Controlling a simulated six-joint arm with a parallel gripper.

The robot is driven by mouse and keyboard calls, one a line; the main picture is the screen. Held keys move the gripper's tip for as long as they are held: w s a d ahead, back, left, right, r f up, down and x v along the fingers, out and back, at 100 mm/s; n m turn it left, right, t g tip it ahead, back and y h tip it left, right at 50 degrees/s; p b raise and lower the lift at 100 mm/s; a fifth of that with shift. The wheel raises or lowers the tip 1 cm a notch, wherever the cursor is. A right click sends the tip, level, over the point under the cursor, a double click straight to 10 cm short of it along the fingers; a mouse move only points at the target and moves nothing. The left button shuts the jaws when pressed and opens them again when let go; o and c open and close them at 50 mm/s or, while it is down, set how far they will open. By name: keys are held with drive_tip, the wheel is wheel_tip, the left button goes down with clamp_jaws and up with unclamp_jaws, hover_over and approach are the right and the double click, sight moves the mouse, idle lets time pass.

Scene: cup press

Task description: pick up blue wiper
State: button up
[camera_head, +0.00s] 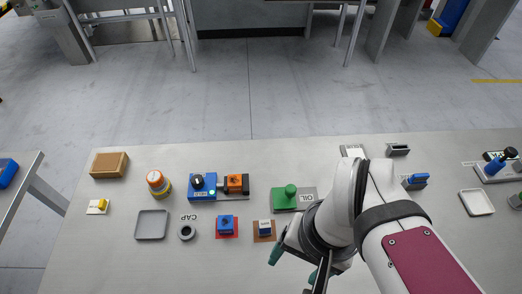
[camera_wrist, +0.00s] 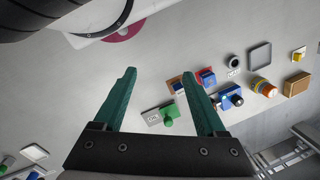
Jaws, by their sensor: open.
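A small blue piece (camera_head: 419,177) stands in a grey holder (camera_head: 414,186) right of my arm in the head view; it may be the wiper, but its shape is too small to be sure. My gripper (camera_head: 293,266) is open and empty over the front middle of the table, right of the brown mat and apart from the blue pieces. Its teal fingers (camera_wrist: 158,74) are spread in the wrist view, with bare table between their tips.
A white tray (camera_head: 476,203) lies right. The front left table is clear.

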drive_tip(key=m+h, duration=0.2)
drive_tip(key=m, duration=1)
hover_over(266, 223)
wheel_tip(266, 223, down, 6)
wheel_tip(266, 223, down, 15)
drive_tip(key=shift+r, duration=0.1)
clamp_jaws()
